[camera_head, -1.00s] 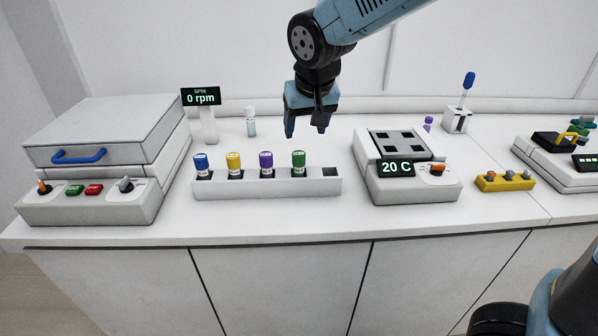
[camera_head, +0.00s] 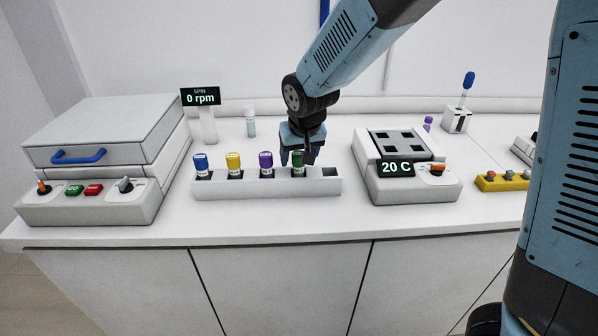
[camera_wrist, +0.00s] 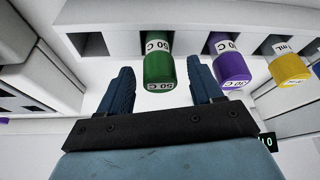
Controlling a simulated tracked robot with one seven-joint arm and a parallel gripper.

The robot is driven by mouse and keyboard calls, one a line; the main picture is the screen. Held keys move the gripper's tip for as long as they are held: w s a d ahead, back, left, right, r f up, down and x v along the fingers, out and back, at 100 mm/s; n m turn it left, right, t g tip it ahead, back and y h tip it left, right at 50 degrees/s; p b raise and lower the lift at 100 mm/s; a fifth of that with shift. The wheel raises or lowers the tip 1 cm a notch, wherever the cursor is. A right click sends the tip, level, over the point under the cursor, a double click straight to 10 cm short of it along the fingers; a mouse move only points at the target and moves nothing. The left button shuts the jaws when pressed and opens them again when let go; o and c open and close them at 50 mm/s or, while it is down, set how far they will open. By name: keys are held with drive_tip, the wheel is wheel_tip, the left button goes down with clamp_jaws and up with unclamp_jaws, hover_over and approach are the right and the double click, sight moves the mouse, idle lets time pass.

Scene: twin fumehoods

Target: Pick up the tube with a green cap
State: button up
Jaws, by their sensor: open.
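The tube with a green cap (camera_head: 298,159) stands upright in the white rack (camera_head: 223,188), in the rightmost filled slot. The wrist view shows its green cap (camera_wrist: 159,68) between the two fingers of my gripper (camera_wrist: 160,85), nearer the left-hand one's far side than touching, with a gap on each side. My gripper (camera_head: 298,160) is open and down at the rack, just behind and around the green-capped tube. The lower body of the tube is hidden in the rack.
Purple (camera_head: 266,160), yellow (camera_head: 234,161) and blue (camera_head: 201,162) capped tubes stand left of it in the rack. The rack's right end slot (camera_head: 330,171) is empty. A heater block reading 20 C (camera_head: 412,180) stands right; a centrifuge (camera_head: 105,140) stands left.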

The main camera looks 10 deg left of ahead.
drive_tip(key=shift+x, duration=1.1)
drive_tip(key=c, duration=1.1)
